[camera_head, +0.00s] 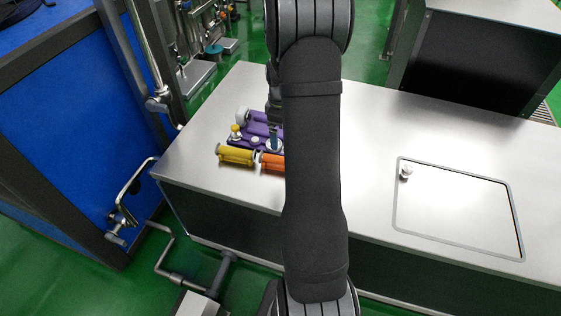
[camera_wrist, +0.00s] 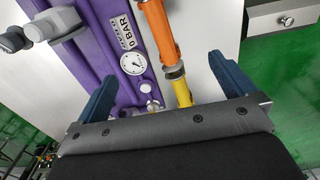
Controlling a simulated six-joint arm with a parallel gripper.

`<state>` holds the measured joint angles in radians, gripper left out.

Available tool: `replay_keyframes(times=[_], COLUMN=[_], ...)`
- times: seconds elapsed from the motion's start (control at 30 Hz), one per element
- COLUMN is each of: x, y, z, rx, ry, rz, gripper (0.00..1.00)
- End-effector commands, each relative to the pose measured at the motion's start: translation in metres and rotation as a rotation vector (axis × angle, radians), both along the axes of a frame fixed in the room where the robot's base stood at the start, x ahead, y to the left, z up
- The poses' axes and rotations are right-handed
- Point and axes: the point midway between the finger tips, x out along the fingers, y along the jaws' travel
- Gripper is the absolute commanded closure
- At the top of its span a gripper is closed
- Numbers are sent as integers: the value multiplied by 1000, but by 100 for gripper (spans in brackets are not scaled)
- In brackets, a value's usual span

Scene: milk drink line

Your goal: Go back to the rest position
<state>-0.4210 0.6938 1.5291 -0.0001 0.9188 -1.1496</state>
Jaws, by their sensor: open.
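My gripper (camera_wrist: 160,85) is open in the wrist view, with its two blue fingers apart and nothing held between them. It is over the purple device (camera_wrist: 100,30), which carries a round pressure gauge (camera_wrist: 133,63) and a "0 BAR" label. An orange and yellow tube (camera_wrist: 160,35) lies beside the purple device. In the head view my arm crosses the middle and hides part of the device (camera_head: 258,128). One blue fingertip of my gripper (camera_head: 274,143) shows there near the device. A yellow part (camera_head: 236,156) and an orange part (camera_head: 270,163) lie in front of it.
A blue-panelled cabinet (camera_head: 60,120) and upright pipes stand at the left. A dark-fronted steel cabinet (camera_head: 470,60) stands behind the table.

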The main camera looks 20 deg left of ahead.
Motion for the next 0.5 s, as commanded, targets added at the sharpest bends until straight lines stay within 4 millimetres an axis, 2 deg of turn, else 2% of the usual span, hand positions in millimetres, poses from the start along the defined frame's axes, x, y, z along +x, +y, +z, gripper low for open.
replay_keyframes(times=[0.17, 0.5], x=[1, 1], y=[0, 0], z=[8, 70], rx=[1, 2], ry=[-3, -4], rz=[0, 0], gripper=[0, 0])
